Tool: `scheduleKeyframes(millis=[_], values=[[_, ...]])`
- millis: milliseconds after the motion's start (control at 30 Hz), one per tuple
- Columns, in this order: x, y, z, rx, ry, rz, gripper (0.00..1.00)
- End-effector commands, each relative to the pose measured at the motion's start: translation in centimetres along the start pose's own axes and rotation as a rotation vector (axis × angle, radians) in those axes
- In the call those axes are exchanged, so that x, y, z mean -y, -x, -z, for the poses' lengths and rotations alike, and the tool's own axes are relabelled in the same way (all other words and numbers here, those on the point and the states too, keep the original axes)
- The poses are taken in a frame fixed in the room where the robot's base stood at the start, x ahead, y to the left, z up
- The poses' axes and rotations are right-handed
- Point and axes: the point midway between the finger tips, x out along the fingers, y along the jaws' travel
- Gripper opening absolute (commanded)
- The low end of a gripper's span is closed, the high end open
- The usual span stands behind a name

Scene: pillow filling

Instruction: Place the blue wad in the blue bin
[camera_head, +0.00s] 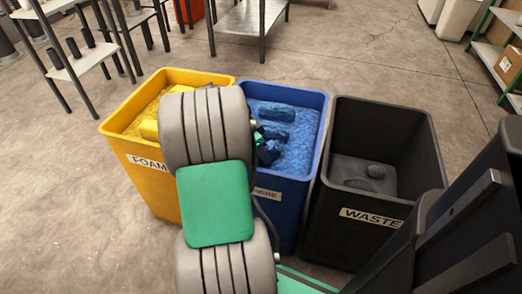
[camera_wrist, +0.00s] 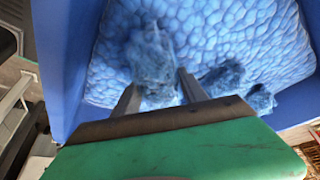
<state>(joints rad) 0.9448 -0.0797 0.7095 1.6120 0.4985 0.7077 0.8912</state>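A fuzzy blue wad (camera_wrist: 152,58) sits between my gripper's two fingers in the wrist view, filling the gap at the tips. My gripper (camera_wrist: 160,80) is shut on it, over the inside of the blue bin (camera_wrist: 68,60). In the head view the blue bin (camera_head: 318,110) stands in the middle of three bins, its label partly covered by my arm. My gripper (camera_head: 266,150) is mostly hidden there behind my arm, with dark blue material beside it, at the bin's opening. How far the wad is above the filling cannot be told.
Bumpy blue filling (camera_wrist: 220,35) lies in the blue bin, with other blue wads (camera_wrist: 222,76) on it. A yellow foam bin (camera_head: 155,185) stands at left and a black waste bin (camera_head: 345,235) at right, close against the blue one. Shelves (camera_head: 85,60) stand behind.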

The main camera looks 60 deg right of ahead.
Motion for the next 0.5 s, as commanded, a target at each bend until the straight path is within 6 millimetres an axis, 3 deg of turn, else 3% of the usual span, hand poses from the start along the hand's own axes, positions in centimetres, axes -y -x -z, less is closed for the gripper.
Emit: scheduleKeyframes(millis=[267, 500], values=[[0.0, -0.01, -0.02, 0.0, 0.001, 0.0, 0.72], [0.01, 0.12, 0.04, 0.0, 0.001, 0.0, 0.72]])
